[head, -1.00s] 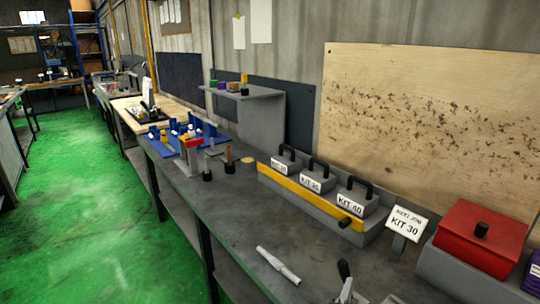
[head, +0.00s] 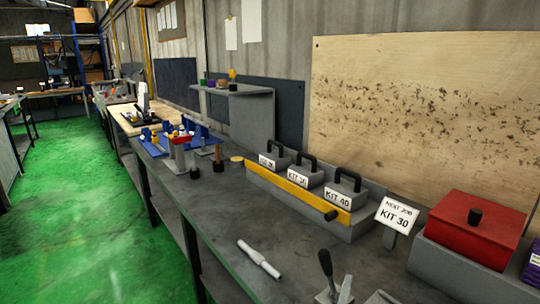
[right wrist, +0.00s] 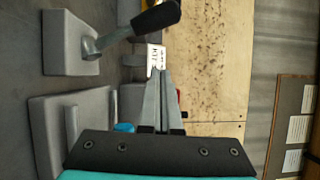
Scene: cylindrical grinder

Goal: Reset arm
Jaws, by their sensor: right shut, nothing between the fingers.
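My right gripper (right wrist: 158,76) shows in the right wrist view. Its two pale grey tapered fingers come together at the tips with nothing between them. The fingertips appear in front of a white KIT sign, with free air around them as far as I can tell. A lever with a black grip (right wrist: 155,18) stands beside them on a grey block. In the head view, I cannot clearly tell my right gripper from the grey parts at the bottom edge. My left gripper is in neither view.
The grey bench (head: 222,215) carries a white-grey spindle-like rod (head: 260,258), a rack with several KIT boxes (head: 343,193), a NEXT JOB KIT 30 sign (head: 397,215) and a red lidded box (head: 470,228). A black-handled lever (head: 325,263) rises at the bottom. The green floor at left is clear.

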